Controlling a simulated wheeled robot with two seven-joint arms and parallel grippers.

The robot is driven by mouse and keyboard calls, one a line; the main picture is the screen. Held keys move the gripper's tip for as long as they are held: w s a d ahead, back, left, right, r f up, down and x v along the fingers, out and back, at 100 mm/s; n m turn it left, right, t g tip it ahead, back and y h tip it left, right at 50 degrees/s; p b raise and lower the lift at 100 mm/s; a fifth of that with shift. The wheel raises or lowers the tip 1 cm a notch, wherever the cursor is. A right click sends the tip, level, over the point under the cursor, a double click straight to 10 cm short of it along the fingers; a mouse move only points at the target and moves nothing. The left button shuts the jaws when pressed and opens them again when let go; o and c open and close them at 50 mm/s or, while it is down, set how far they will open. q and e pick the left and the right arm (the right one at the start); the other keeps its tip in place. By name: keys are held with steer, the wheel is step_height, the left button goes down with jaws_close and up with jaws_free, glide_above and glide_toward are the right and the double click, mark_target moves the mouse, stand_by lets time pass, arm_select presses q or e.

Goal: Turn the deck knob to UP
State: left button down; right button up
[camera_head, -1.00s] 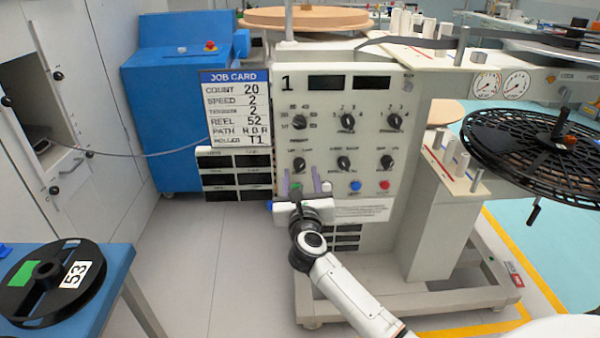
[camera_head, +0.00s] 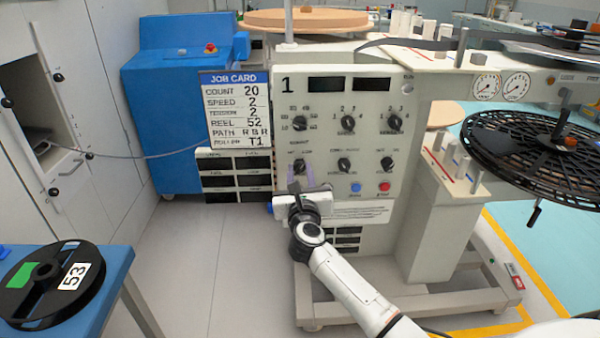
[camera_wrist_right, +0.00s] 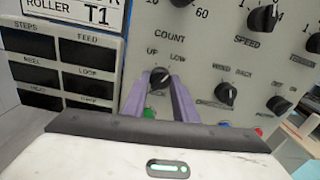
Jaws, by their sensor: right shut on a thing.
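The deck knob is a small black knob (camera_head: 299,166) at the lower left of the cream control panel. It also shows in the right wrist view (camera_wrist_right: 160,76), with UP printed at its upper left and LOW at its upper right. My right gripper (camera_head: 301,178) reaches up to it from below. Its two purple fingers (camera_wrist_right: 168,92) are shut on the knob, one on each side. The fingers hide part of the knob's sides and the label below it. I cannot tell exactly where its pointer stands. My left gripper is out of view.
Other black knobs, such as the speed knob (camera_wrist_right: 262,19) and the middle lower knob (camera_head: 344,165), sit close by. A blue button (camera_head: 355,187) and a red button (camera_head: 384,186) lie right of the gripper. The job card (camera_head: 236,108) stands left of the panel.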

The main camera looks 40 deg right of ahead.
steer(key=shift+r+n+p, duration=0.15)
steer(key=shift+n+p, duration=0.45)
steer(key=shift+p, duration=0.05)
steer(key=shift+n+p, duration=1.15)
steer(key=shift+n, duration=0.05)
steer(key=shift+n+p, duration=0.35)
steer(key=shift+n, duration=0.05)
steer(key=n+p, duration=0.3)
steer(key=n, duration=0.2)
steer(key=shift+n+p, duration=0.6)
steer(key=shift+n, duration=0.3)
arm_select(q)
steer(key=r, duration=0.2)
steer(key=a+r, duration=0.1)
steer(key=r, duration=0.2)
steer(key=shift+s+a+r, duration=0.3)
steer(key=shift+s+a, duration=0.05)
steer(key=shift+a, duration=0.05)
arm_select(e)
steer(key=shift+n, duration=0.3)
steer(key=o, duration=1.1)
